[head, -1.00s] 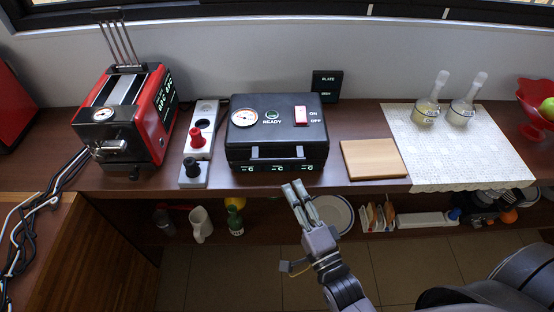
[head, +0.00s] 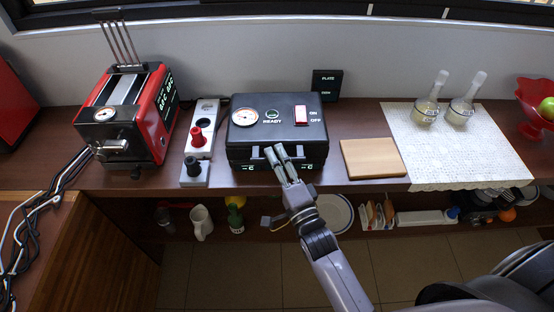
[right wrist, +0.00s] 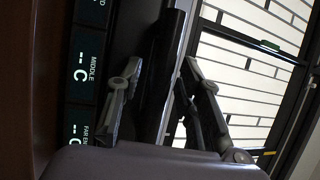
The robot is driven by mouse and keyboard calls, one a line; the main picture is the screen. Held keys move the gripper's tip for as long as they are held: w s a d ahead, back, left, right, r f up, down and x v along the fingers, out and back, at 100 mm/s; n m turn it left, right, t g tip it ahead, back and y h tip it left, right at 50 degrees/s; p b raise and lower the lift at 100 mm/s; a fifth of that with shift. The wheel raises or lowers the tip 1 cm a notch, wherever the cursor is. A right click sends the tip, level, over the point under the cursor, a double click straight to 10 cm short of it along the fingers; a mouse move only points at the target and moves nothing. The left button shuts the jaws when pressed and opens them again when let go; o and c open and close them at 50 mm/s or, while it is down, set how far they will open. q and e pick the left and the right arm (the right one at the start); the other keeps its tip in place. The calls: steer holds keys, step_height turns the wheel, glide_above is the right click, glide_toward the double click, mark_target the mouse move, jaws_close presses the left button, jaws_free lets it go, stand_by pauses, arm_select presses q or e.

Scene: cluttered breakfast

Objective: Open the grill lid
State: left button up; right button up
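The grill (head: 275,125) is a black box with a gauge, a READY light and a red and white switch on its closed lid. Its handle (head: 297,151) is a bar along the front edge, partly hidden by my right gripper. My right gripper (head: 274,149) is at the handle, left of its middle. In the right wrist view the dark handle bar (right wrist: 165,80) runs between the two separated fingers (right wrist: 160,98). The fingers look open around it, with a gap on at least one side. My left gripper is not in view.
A red toaster (head: 128,118) and a panel with red and black knobs (head: 199,140) stand left of the grill. A wooden board (head: 373,158) and a white mat (head: 455,160) with two flasks lie to the right. A small black sign (head: 327,84) stands behind.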

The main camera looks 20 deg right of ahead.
jaws_close()
stand_by(0.6)
